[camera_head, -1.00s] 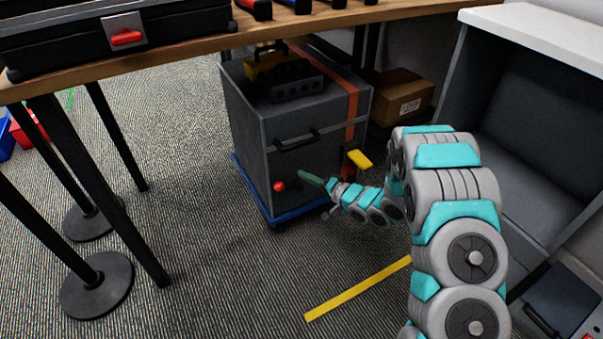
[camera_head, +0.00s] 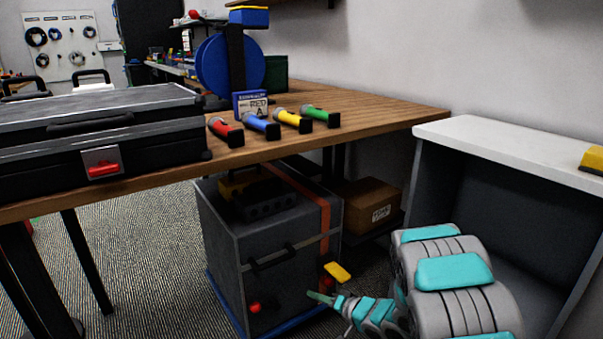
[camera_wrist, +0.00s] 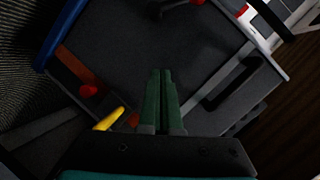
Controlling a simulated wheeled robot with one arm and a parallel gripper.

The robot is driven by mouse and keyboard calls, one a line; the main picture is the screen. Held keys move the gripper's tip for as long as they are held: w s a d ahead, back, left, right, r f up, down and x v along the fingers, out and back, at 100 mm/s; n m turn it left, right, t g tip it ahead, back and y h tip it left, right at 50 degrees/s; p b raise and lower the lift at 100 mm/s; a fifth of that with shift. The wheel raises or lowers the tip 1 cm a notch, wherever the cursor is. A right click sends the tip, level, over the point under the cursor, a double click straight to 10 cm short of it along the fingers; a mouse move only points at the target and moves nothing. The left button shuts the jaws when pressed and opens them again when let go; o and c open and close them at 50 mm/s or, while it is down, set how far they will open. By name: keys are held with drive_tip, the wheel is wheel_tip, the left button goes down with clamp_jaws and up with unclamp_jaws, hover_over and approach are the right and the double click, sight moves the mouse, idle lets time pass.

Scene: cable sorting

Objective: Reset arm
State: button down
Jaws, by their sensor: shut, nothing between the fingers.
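My gripper (camera_head: 318,297) is low in front of the dark grey case (camera_head: 222,262) under the table. In the wrist view my gripper (camera_wrist: 161,75) shows two green fingers pressed together with nothing between them. They point at the case's face (camera_wrist: 200,40); whether they touch it I cannot tell. My arm reaches in from the lower right of the head view.
A wooden table (camera_head: 380,115) stands over the case, holding a black toolbox (camera_head: 60,130) and several coloured cylinders (camera_head: 262,126). A yellow piece (camera_head: 337,271) is close to my gripper. A brown box (camera_head: 366,204) and a white-topped cabinet (camera_head: 500,148) stand to the right.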

drive_tip(key=w+d+r+h, duration=0.2)
drive_tip(key=d+r+h, duration=0.35)
drive_tip(key=d, duration=0.35)
drive_tip(key=s+d+r+g+h+p, duration=0.25)
drive_tip(key=s+d+r+h, duration=0.55)
drive_tip(key=s+d, duration=0.4)
drive_tip(key=s+a+r+g+y, duration=0.1)
drive_tip(key=s+a+r+g, duration=0.1)
drive_tip(key=s, duration=1)
drive_tip(key=s+a+r+n+g+y+p, duration=0.1)
drive_tip(key=s+a+r+g, duration=0.2)
drive_tip(key=s, duration=0.9)
drive_tip(key=s+a+r+n+g+y, duration=0.1)
drive_tip(key=s+a+r+g, duration=0.2)
drive_tip(key=s, duration=0.9)
drive_tip(key=shift+s+a+r+g, duration=0.2)
drive_tip(key=shift+a+g, duration=0.35)
drive_tip(key=shift+a, duration=0.5)
